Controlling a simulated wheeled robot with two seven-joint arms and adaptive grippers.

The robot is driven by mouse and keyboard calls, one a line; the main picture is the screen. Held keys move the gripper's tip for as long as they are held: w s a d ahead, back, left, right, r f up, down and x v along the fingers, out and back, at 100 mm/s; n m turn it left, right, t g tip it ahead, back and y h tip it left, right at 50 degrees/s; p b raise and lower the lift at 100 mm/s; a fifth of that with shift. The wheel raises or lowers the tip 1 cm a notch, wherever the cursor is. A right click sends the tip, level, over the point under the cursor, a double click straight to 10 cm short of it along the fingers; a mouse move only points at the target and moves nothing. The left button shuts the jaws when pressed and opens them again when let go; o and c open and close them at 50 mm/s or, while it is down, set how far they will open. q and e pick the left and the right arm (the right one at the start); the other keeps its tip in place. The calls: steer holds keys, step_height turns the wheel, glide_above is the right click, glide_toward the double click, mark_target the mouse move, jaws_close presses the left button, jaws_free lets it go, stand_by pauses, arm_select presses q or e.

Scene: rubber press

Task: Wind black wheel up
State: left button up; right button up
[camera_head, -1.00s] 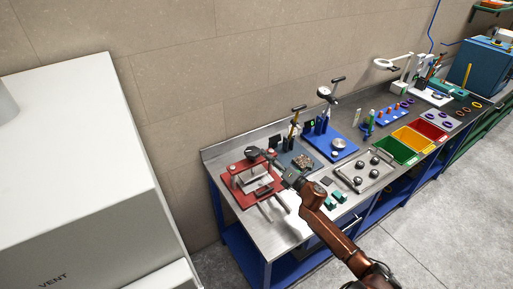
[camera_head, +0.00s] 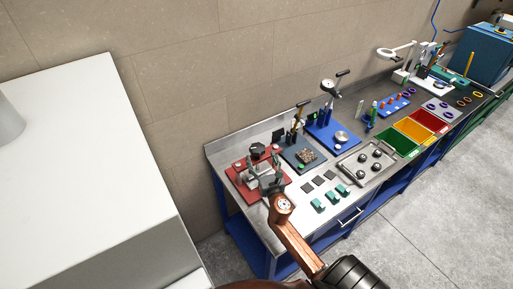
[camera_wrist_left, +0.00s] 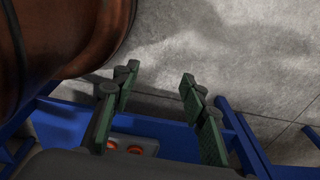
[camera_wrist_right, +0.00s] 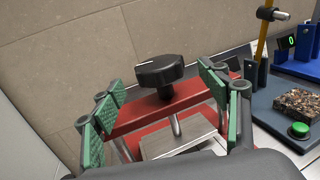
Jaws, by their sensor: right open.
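The black wheel (camera_wrist_right: 159,70) is a lobed knob on top of the red press (camera_wrist_right: 125,120). In the head view the wheel (camera_head: 257,149) stands over the press (camera_head: 238,177) at the near left end of the bench. My right gripper (camera_wrist_right: 163,86) is open, with green-padded fingers on either side of the wheel in the picture and gaps to it. It also shows at the press in the head view (camera_head: 264,164). My left gripper (camera_wrist_left: 158,80) is open and empty above floor and blue bench frame, and is not clear in the head view.
A dark plate with a chip block (camera_wrist_right: 298,103) and green button stands right of the press. A blue gauge stand (camera_head: 332,138), a metal tray (camera_head: 366,166) and coloured bins (camera_head: 397,144) follow along the bench. A white cabinet (camera_head: 90,150) stands at left.

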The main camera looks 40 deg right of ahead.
mark_target(255, 143)
steer(key=x, duration=0.4)
steer(key=shift+w, duration=0.25)
steer(key=shift+w+d, duration=0.15)
steer(key=shift+w, duration=0.2)
steer(key=shift+w+d, duration=0.1)
steer(key=shift+w, duration=0.2)
steer(key=c, duration=0.7)
arm_select(q)
steer(key=shift+s, duration=0.5)
arm_select(e)
steer(key=c, duration=0.5)
